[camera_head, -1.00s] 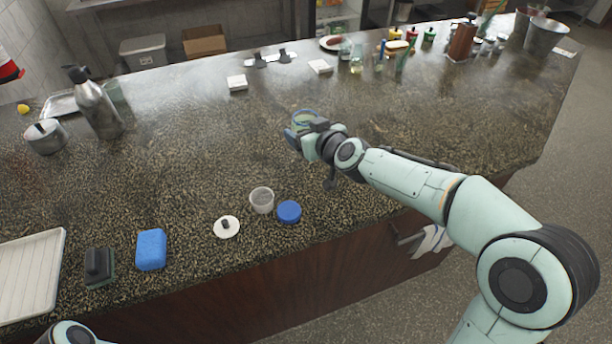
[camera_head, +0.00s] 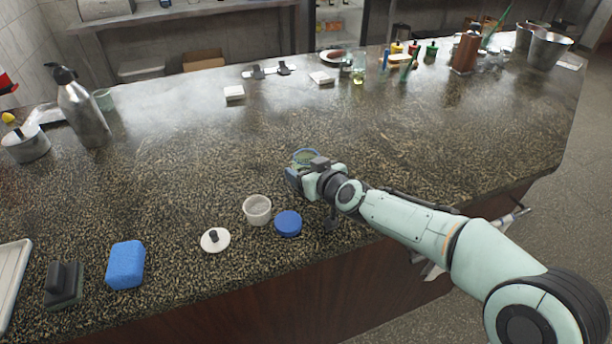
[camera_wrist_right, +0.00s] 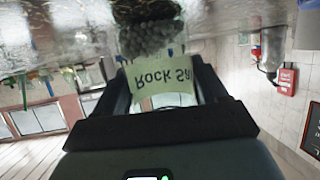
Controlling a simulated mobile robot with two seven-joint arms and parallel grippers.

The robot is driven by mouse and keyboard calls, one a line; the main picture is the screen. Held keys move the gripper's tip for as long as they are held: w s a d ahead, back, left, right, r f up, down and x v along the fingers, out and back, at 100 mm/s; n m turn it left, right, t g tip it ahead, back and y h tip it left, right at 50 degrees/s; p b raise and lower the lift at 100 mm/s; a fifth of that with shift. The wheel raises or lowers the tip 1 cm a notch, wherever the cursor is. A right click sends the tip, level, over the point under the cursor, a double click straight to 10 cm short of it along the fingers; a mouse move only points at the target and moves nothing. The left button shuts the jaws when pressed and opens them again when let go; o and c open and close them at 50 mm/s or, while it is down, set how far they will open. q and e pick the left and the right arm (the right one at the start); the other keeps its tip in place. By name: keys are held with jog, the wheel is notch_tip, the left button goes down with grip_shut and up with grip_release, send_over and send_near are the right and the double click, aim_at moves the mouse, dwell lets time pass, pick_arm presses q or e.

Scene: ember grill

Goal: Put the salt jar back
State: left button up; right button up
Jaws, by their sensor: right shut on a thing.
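The salt jar (camera_head: 305,155) is a clear jar whose rim shows just beyond my right gripper in the head view. In the right wrist view the jar (camera_wrist_right: 163,82) appears upside down, with grey grains inside and a pale label reading "Rock Sa". My right gripper (camera_head: 306,168) is shut on it over the middle of the counter. I cannot tell whether the jar's base touches the counter (camera_head: 190,180). My left gripper is out of view.
Near the front edge are a white tub (camera_head: 257,210), a blue lid (camera_head: 288,223), a white knobbed lid (camera_head: 215,240), a blue sponge (camera_head: 126,265) and a dark scrubber (camera_head: 64,286). A steel bottle (camera_head: 82,110) stands left. Bottles and a brown grinder (camera_head: 466,52) stand back right. The counter's middle is clear.

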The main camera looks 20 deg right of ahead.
jog(key=shift+r, duration=0.2)
jog(key=shift+f, duration=0.1)
jog(key=shift+f, duration=0.15)
jog(key=o, duration=1.3)
jog(key=shift+r, duration=0.25)
jog(key=v, duration=1.2)
jog(key=shift+f, duration=0.1)
